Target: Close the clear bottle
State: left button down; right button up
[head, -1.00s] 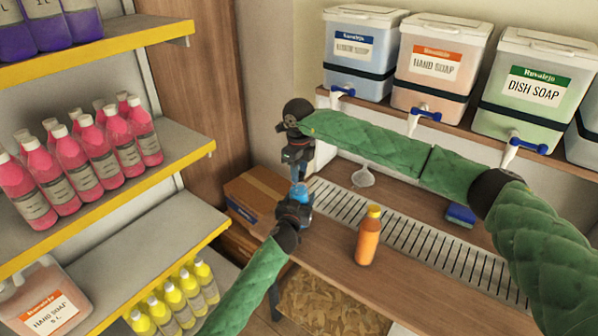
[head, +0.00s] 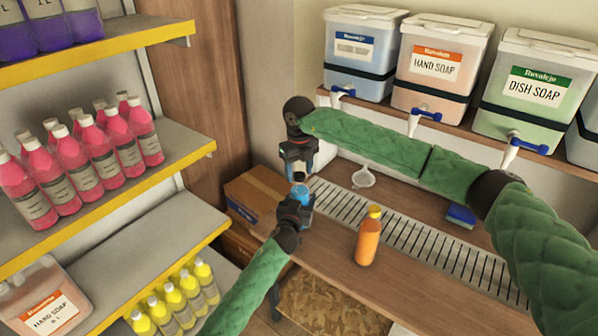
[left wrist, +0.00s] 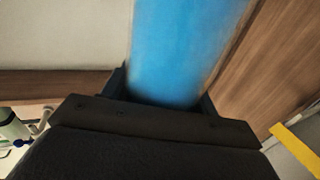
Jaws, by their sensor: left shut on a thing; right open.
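The clear bottle, filled with blue liquid, shows in the head view (head: 300,192) and large and blurred in the left wrist view (left wrist: 188,50). My left gripper (head: 296,206) is shut on it and holds it above the counter's left end. My right gripper (head: 298,170) is open just above the bottle, with its fingers pointing down over the bottle's top. I cannot tell whether a cap sits on the bottle's neck, as the top is small and partly hidden by the fingers.
An orange bottle with a yellow cap (head: 368,237) stands on the counter (head: 330,250). A clear funnel (head: 364,177) lies near the metal grate (head: 400,232). A blue sponge (head: 460,216) is further right. Soap drums (head: 436,68) with taps line the upper shelf. A cardboard box (head: 258,190) sits behind the left gripper.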

pick_arm(q)
jog(key=shift+r, duration=0.1)
pick_arm(e)
notch_tip(320, 180, up, 11)
jog(key=shift+r, duration=0.2)
pick_arm(q)
jog(key=shift+c, duration=1.8)
grip_release()
jog(key=b+v, duration=0.2)
jog(key=v, duration=0.5)
jog(key=shift+s, duration=0.4)
pick_arm(e)
jog(key=shift+f, duration=0.95)
pick_arm(q)
jog(key=shift+a, duration=0.15)
